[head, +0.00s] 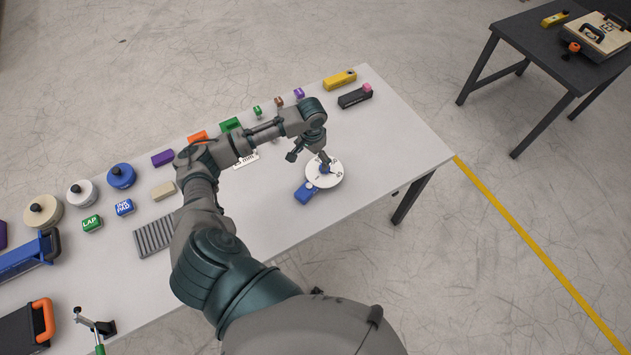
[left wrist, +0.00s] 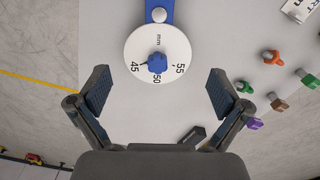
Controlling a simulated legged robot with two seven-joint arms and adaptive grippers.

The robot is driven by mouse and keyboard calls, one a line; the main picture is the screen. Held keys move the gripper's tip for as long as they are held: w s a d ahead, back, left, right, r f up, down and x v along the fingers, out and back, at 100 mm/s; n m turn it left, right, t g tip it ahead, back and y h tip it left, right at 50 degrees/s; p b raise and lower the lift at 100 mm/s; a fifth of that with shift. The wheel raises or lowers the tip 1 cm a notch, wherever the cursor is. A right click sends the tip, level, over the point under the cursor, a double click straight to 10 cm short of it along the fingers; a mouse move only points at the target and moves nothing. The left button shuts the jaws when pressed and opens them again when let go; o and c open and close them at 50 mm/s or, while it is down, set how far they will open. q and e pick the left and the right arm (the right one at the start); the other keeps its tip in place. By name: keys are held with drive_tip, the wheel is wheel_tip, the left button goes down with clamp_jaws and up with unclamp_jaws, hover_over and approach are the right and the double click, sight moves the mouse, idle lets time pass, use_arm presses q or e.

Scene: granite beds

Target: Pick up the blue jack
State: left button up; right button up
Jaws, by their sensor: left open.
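The blue jack (left wrist: 157,63) is a small dark blue piece standing on a round white dial (left wrist: 178,42) marked 45, 50 and 55 mm. In the head view the dial (head: 335,178) lies near the table's right front part, with a blue block (head: 305,193) at its edge. That blue part also shows in the left wrist view (left wrist: 158,5). My left gripper (head: 309,159) is open above the dial. In the left wrist view its fingers (left wrist: 160,88) are spread wide to either side, with the jack between and beyond them, untouched. My right gripper is out of view.
Green (left wrist: 243,87), brown (left wrist: 279,103), purple (left wrist: 254,123) and orange (left wrist: 271,57) pieces stand at the right in the left wrist view. A yellow case (head: 340,80) and a black block (head: 354,98) lie at the far edge.

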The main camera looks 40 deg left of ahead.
use_arm(q)
hover_over(312, 183)
drive_tip(key=f, duration=1)
drive_tip(key=shift+w+d+f, duration=0.15)
drive_tip(key=shift+w+f, duration=0.1)
drive_tip(key=shift+f, duration=0.1)
drive_tip(key=f, duration=0.6)
drive_tip(key=shift+s+f, duration=0.2)
drive_tip(key=shift+r, duration=0.1)
clamp_jaws()
